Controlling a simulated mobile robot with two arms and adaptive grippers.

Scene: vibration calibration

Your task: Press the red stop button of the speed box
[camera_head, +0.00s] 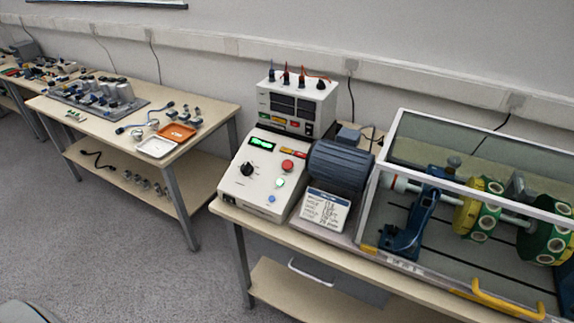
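The speed box (258,191) is a beige control box on the near table, left of a motor. Its sloped top carries a red round button (288,166), a black knob (247,169), a lit green display (262,143), a pale green-lit button (280,183) and a blue button (271,199). The red button is fully visible, with nothing over it. Neither of my grippers shows in the head view.
A blue-grey motor (340,167) and a label card (325,208) stand right of the box. Further right is a clear-walled enclosure (400,118) with green and yellow discs. A meter unit (297,103) stands behind. Open floor (130,255) lies front left.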

